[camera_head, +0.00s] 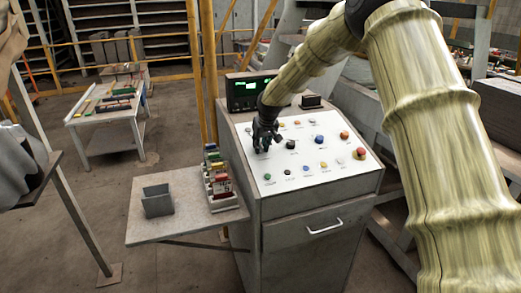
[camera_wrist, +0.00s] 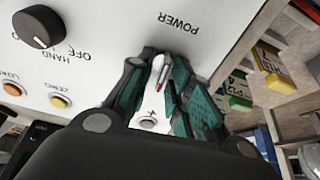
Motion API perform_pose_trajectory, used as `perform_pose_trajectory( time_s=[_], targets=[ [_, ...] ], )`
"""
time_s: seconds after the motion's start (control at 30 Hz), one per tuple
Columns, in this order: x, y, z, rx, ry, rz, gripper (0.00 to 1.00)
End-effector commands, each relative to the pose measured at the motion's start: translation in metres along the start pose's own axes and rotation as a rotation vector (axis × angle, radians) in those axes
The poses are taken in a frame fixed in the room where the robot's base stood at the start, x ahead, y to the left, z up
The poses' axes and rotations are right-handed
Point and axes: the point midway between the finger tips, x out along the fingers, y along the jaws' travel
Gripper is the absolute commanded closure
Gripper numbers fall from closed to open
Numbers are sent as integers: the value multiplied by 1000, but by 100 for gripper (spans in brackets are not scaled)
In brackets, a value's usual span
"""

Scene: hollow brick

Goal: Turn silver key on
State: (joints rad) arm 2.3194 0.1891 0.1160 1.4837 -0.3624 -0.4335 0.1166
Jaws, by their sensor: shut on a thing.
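The silver key (camera_wrist: 157,80) shows in the wrist view between the teal pads of my gripper (camera_wrist: 160,88), near the POWER label on the white control panel (camera_wrist: 110,50). My gripper is shut on it. In the head view my gripper (camera_head: 264,145) is at the upper left of the sloped panel (camera_head: 270,170), and its fingers hide the key there. How far the key is turned I cannot tell.
A black selector knob (camera_wrist: 38,27) and orange and yellow buttons lie beside the gripper. A red mushroom button (camera_head: 359,153) is at the panel's right. A parts rack (camera_head: 219,185) and grey holder (camera_head: 157,200) stand on the side shelf. A green display (camera_head: 245,92) stands behind.

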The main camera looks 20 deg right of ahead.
Motion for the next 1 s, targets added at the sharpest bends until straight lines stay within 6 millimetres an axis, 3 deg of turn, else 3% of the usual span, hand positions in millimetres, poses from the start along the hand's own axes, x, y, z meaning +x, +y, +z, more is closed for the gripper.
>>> perform_pose_trajectory(
  time_s=[0.5,1.0],
  targets=[
    [0,3,1,421,-1,66,100],
    [0,4,2,572,-1,86,100]
  ],
)
